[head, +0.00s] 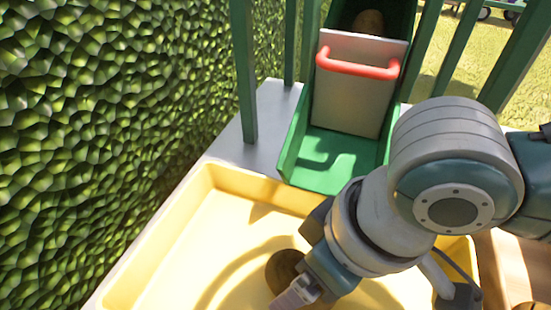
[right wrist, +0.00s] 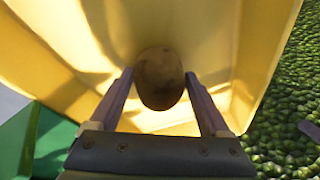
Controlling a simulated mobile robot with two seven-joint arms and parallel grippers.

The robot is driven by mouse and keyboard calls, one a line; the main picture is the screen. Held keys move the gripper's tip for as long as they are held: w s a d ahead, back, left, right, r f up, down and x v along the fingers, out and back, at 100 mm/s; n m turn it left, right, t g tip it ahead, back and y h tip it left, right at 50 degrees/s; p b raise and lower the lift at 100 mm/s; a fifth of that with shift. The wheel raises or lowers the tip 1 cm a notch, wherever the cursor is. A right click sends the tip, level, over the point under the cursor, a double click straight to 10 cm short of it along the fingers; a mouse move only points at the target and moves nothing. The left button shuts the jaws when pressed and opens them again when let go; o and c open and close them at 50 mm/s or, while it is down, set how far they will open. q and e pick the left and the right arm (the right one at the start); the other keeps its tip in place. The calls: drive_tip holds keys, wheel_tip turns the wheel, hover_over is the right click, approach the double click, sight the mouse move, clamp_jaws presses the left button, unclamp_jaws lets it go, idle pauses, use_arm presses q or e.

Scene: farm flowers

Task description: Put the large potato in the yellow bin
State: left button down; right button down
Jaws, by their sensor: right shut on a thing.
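The brown potato (head: 284,271) is between the fingers of my right gripper (head: 297,291), which is shut on it. In the right wrist view the potato (right wrist: 160,78) sits between the two fingertips of the right gripper (right wrist: 159,82), with yellow walls around it. The yellow bin (head: 165,225) fills the lower middle of the head view. The potato is over or inside the bin; I cannot tell whether it touches the floor. My arm hides the bin's right part. My left gripper is not in view.
A green chute (head: 330,163) slopes down behind the bin, with a grey gate (head: 355,105) and red handle (head: 358,68). Another brown potato (head: 368,22) lies behind the gate. A green hedge (head: 90,110) stands on the left. A wooden surface (head: 510,265) is at the right.

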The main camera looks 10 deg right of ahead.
sight(314, 304)
drive_tip(key=shift+f, duration=0.1)
unclamp_jaws()
wheel_tip(314, 304, up, 13)
drive_tip(key=s+t+y+p, duration=0.1)
drive_tip(key=s+t+p, duration=0.15)
drive_tip(key=p, duration=0.25)
drive_tip(key=s+d+f+m+h, duration=0.2)
drive_tip(key=s+d, duration=0.4)
drive_tip(key=d, duration=0.4)
drive_tip(key=shift+d+f+m+h, duration=0.2)
drive_tip(key=shift+d+m+h, duration=0.15)
drive_tip(key=shift+m+h, duration=0.6)
